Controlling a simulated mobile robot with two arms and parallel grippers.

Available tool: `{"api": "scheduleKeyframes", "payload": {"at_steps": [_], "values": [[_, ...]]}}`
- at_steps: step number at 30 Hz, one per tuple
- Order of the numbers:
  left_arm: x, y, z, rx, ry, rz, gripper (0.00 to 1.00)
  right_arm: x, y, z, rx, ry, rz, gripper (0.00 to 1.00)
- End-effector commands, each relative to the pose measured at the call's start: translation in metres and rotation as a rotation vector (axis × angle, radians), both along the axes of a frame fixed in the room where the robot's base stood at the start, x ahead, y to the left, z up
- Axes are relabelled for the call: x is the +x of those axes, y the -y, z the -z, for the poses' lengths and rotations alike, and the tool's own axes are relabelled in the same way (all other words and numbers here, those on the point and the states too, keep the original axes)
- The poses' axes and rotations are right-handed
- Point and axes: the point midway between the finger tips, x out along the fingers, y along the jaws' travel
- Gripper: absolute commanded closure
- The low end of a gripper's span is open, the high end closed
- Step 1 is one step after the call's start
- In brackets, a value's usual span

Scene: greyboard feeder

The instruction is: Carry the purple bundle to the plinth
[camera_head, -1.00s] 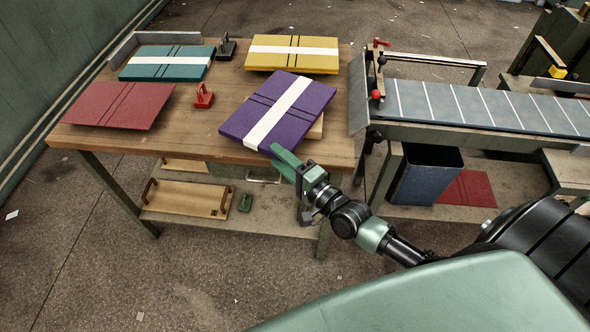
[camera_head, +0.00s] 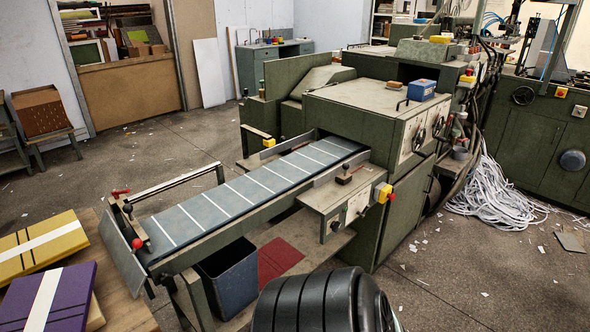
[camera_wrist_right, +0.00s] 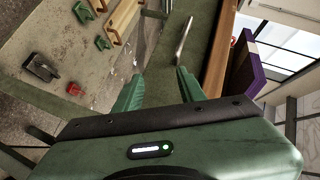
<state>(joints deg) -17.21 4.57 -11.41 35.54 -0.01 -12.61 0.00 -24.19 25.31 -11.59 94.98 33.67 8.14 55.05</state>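The purple bundle (camera_head: 48,300), a flat stack with a white band and dark stripes, lies on the wooden table at the lower left of the head view, partly cut off. A light wooden block shows under its right edge. In the right wrist view the bundle (camera_wrist_right: 243,72) juts past the table edge, right of my right gripper (camera_wrist_right: 158,88). That gripper's two green fingers are apart with nothing between them, and do not touch the bundle. My left gripper is in neither current view. I cannot identify a plinth for certain.
A yellow bundle (camera_head: 38,246) lies beside the purple one. A conveyor (camera_head: 240,200) runs from the table to a green machine (camera_head: 365,115). A blue bin (camera_head: 228,277) stands under it. Paper strips (camera_head: 495,195) heap on the floor at right. Open floor lies at centre left (camera_head: 120,160).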

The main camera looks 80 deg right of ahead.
Motion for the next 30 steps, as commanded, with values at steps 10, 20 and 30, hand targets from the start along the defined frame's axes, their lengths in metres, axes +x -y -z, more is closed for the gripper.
{"api": "scheduleKeyframes", "payload": {"at_steps": [10, 20, 30], "values": [[0.000, 0.000, 0.000, 0.000, 0.000, 0.001, 0.64, -0.197, 0.007, 0.289, -0.786, -0.617, -0.442, 0.60], [0.000, 0.000, 0.000, 0.000, 0.000, 0.001, 0.64, -0.354, -0.023, 0.359, -1.015, -0.855, -0.956, 0.60], [0.000, 0.000, 0.000, 0.000, 0.000, 0.002, 0.64, -0.362, -0.024, 0.361, -1.024, -0.862, -0.984, 0.60]]}}
